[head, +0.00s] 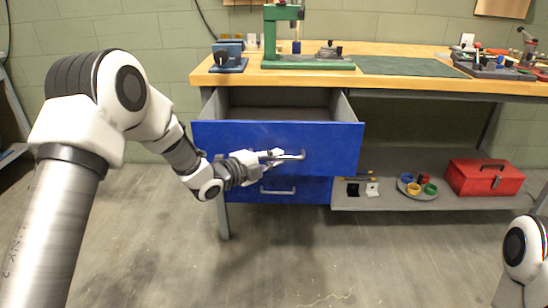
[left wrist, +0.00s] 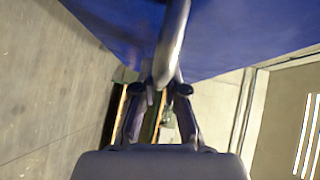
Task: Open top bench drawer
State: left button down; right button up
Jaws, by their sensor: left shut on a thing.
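The top bench drawer (head: 240,135) has a blue front and stands pulled well out from the workbench, its grey inside showing and looking empty. Its silver bar handle (head: 296,155) is at the middle of the front. My left gripper (head: 278,157) is at this handle and shut on it. In the left wrist view the handle (left wrist: 174,40) runs between the fingers of my left gripper (left wrist: 165,88), against the blue front (left wrist: 235,35). The lower blue drawer (head: 310,190) is closed, with its own silver handle. My right gripper is outside both views.
The wooden bench top (head: 400,84) carries a green press (head: 283,30), a blue vise (head: 229,55) and a green mat (head: 410,66). A red toolbox (head: 484,178) and coloured rings sit on the lower shelf (head: 400,201). The floor before the drawers is clear.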

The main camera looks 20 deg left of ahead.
pick_arm(q)
jog(key=shift+s+d, duration=0.1)
jog(key=shift+s, duration=0.25)
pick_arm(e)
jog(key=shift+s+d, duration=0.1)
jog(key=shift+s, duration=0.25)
pick_arm(q)
jog(key=c, duration=1.2)
grip_release()
jog(key=v, duration=1.2)
